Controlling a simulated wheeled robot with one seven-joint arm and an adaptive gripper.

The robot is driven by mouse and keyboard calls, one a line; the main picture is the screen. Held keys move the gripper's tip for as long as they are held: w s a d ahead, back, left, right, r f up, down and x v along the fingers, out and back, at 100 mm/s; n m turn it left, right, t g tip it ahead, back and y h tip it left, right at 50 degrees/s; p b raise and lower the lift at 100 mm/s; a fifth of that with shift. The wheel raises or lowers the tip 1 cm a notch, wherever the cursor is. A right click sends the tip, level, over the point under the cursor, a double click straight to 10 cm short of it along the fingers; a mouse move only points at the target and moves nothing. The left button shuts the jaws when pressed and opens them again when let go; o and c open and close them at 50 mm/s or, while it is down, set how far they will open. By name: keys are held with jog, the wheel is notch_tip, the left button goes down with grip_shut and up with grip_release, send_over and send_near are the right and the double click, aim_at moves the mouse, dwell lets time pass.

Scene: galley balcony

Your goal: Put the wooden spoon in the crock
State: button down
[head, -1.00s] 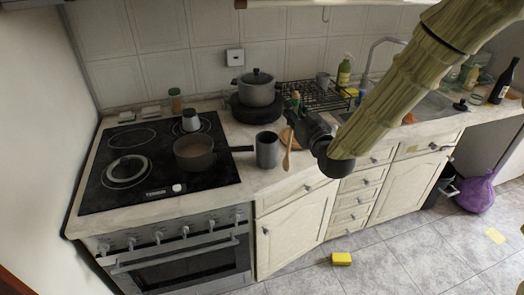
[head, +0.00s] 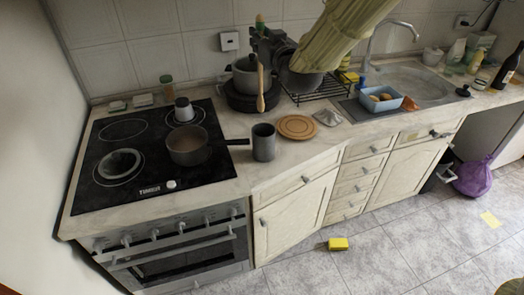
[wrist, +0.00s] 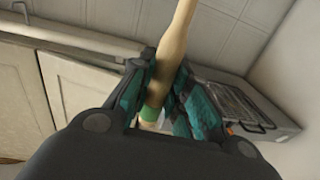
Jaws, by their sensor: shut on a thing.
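The wooden spoon (head: 261,88) hangs nearly upright from my gripper (head: 266,42) in the head view, bowl end down, with the green end of its handle above the fingers. My gripper is shut on the handle. In the wrist view the spoon (wrist: 176,38) passes between the teal-padded fingers (wrist: 160,88), its green band near them. The crock (head: 263,142), a dark grey cylinder, stands on the counter below the spoon in the head view. The spoon is apart from it and overlaps the pot in the picture. The crock's inside is mostly hidden.
A saucepan (head: 188,146) sits on the black hob, its handle reaching toward the crock. A lidded pot (head: 245,76) stands behind. A round wooden board (head: 297,126) lies right of the crock. A blue tub (head: 380,101) stands by the sink. A yellow sponge (head: 338,243) lies on the floor.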

aim_at(262, 97)
notch_tip(262, 97, down, 17)
jog(key=p, duration=0.5)
jog(key=shift+r, duration=0.15)
jog(key=shift+f, duration=0.5)
jog(key=shift+f+b, duration=0.15)
jog(key=shift+b, duration=0.15)
jog(key=c, duration=1.4)
grip_release()
jog(key=shift+o, duration=0.2)
jog(key=shift+p, duration=0.45)
jog(key=b+v, duration=0.5)
jog(key=v, duration=0.6)
jog(key=shift+r+b, duration=0.2)
jog(key=shift+b, duration=0.1)
